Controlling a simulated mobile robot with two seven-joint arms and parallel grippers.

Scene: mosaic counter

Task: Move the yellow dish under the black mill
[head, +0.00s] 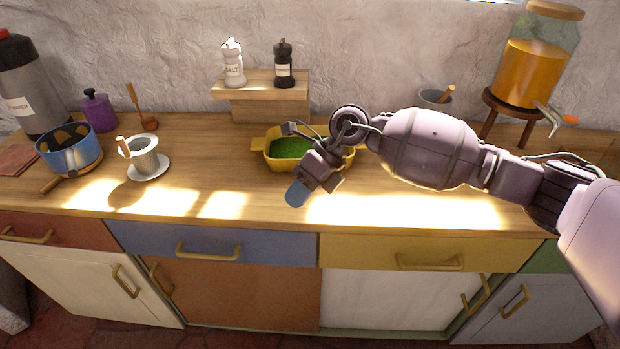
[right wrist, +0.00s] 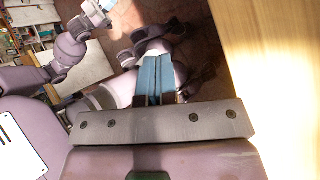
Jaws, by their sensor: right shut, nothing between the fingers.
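The yellow dish (head: 258,145) stands on the wooden counter and holds something green. It sits in front of the small wooden shelf, and my right gripper and wrist hide part of it. The black mill (head: 284,66) stands upright on the shelf's top right, behind and above the dish. My right gripper (head: 296,194) is in front of the dish, near the counter's front edge, with its blue fingertips pointing down. In the right wrist view its blue fingers (right wrist: 157,78) are together with nothing between them. My left gripper is not in the head view.
The wooden shelf (head: 262,106) also carries a white salt mill (head: 233,66). A blue pot (head: 70,150), a grey cup on a saucer (head: 147,160) and a purple jar (head: 98,110) stand left. A drink dispenser (head: 533,70) stands right.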

